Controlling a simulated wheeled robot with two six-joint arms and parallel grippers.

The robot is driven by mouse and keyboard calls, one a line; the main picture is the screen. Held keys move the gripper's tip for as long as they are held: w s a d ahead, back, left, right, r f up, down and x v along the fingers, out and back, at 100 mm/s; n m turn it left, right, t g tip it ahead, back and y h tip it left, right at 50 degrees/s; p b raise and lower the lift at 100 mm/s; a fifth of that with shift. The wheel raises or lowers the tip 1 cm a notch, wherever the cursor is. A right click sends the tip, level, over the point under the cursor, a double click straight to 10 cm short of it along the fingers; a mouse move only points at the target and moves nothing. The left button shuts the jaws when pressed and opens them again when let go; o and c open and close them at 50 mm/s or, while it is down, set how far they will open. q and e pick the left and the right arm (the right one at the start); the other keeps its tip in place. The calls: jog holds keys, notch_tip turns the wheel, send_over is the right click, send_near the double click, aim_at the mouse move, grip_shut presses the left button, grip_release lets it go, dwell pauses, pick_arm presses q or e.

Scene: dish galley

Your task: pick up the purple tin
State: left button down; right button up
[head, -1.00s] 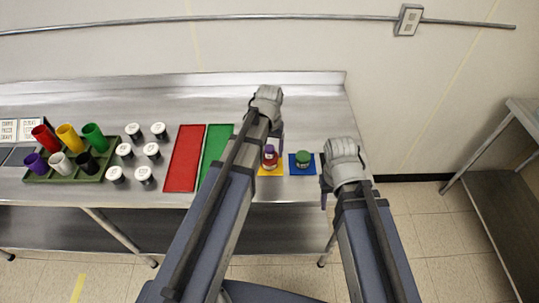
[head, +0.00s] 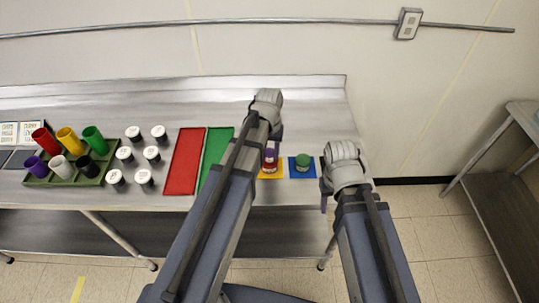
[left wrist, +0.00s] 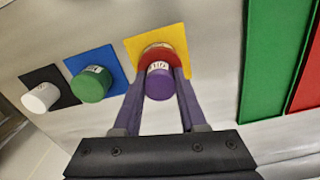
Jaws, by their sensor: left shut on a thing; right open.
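The purple tin (left wrist: 159,82) is between the fingers of my left gripper (left wrist: 159,85) in the left wrist view, and the gripper is shut on it. In the head view the purple tin (head: 270,153) is partly hidden beside my left gripper (head: 275,149). A red tin (left wrist: 157,55) is directly beyond the purple one, over the yellow mat (left wrist: 178,38). I cannot tell whether the two tins touch. My right gripper (head: 324,187) is open and empty, right of the blue mat near the table's right end.
A green tin (head: 303,160) stands on the blue mat (head: 292,172). A white tin (left wrist: 40,97) is on a black mat. Red (head: 182,165) and green (head: 212,160) trays, several white-lidded jars (head: 143,177) and a cup rack (head: 70,178) are left along the steel table.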

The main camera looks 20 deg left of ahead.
aim_at(270, 151)
pick_arm(q)
notch_tip(270, 151, up, 10)
jog(key=p, duration=1)
jog(key=shift+r, duration=0.1)
jog(key=shift+d, duration=0.1)
